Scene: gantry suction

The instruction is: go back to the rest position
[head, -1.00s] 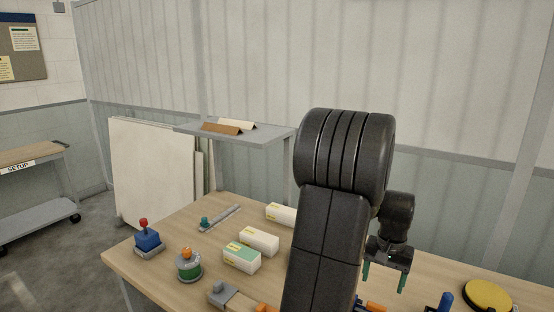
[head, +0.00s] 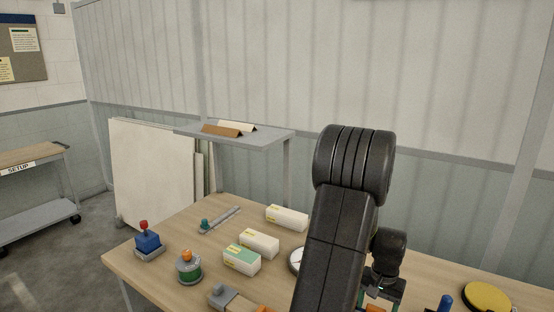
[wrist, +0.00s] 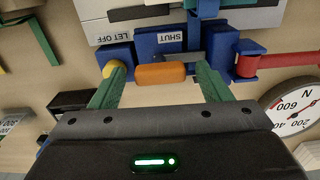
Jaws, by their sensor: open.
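My gripper (wrist: 160,70) is open, its two green fingers spread apart. In the wrist view an orange handle (wrist: 160,74) on a blue block (wrist: 150,46) labelled SHUT shows between the fingers; I cannot tell whether they touch it. In the head view my gripper (head: 384,290) is low behind my dark arm, over the right half of the table, its fingertips hidden.
The wooden table (head: 190,222) carries several white boxes (head: 259,243), a blue block with a red knob (head: 148,240), a green spool (head: 188,267) and a yellow disc (head: 487,296). A round dial (wrist: 292,108) is right of my gripper. A grey shelf (head: 265,138) stands behind.

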